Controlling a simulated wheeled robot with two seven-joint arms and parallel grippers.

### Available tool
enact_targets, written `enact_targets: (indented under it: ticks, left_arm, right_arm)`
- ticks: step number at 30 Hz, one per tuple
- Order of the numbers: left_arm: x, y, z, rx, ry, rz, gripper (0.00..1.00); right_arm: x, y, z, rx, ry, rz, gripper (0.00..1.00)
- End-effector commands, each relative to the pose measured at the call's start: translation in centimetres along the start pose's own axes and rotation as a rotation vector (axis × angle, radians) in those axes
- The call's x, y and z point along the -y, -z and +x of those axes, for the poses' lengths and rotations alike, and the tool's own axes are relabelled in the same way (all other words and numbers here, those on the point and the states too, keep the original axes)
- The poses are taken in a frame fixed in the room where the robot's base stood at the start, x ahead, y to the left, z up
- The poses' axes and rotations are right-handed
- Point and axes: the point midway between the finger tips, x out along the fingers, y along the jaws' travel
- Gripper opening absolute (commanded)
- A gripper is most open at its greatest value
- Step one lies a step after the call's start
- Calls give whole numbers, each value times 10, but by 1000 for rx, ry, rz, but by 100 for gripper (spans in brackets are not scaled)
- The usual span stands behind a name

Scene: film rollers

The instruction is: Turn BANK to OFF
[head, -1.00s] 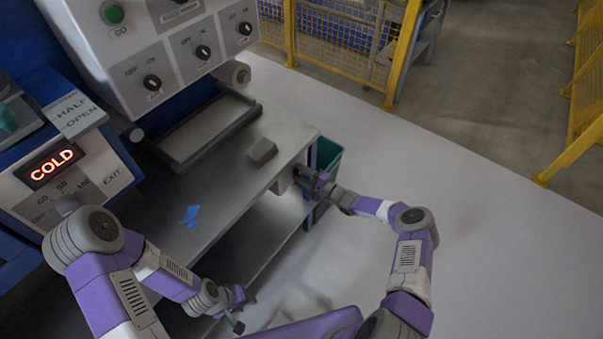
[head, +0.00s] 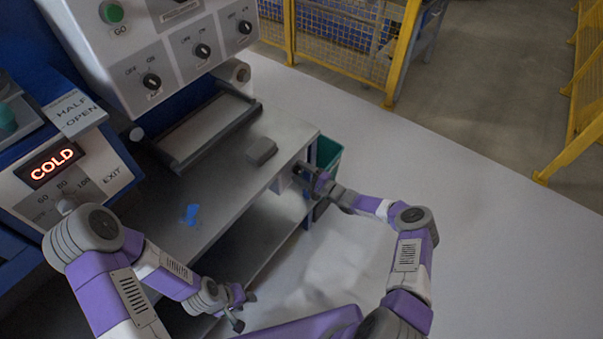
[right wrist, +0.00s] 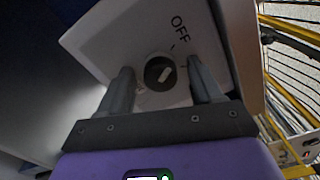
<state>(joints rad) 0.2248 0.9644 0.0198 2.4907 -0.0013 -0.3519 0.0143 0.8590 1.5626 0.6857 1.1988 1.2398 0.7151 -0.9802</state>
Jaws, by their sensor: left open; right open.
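A light box (head: 283,181) is mounted at the right end of the bench in the head view. The right wrist view shows its pale face (right wrist: 112,38) with a dark round knob (right wrist: 158,73) bearing a short white mark. The mark slants up and to the right; "OFF" is printed above and right of the knob. The word BANK is not readable. My right gripper (head: 303,172) is open, its fingers either side of the knob in the wrist view (right wrist: 160,88); contact cannot be told. My left gripper (head: 243,308) is open and empty, low in front of the bench.
A panel (head: 165,50) with several dark knobs and a green button stands above the bench (head: 225,165). A grey block and a blue item (head: 190,214) lie on the bench. A teal bin (head: 328,152) stands beside the right gripper. Floor to the right is clear up to yellow fencing.

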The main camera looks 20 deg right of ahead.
Motion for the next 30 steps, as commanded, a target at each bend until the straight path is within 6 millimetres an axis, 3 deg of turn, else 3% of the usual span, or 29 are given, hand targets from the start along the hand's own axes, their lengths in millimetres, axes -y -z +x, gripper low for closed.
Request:
enact_targets:
  ticks: [15, 30]
  left_arm:
    - [-6, -1, -16, 0, 0, 0, 43]
    - [-6, -1, -17, 0, 0, 0, 43]
  right_arm:
    - [1, 1, -70, -2, 0, -1, 65]
    - [0, 0, -76, 0, 0, -1, 65]
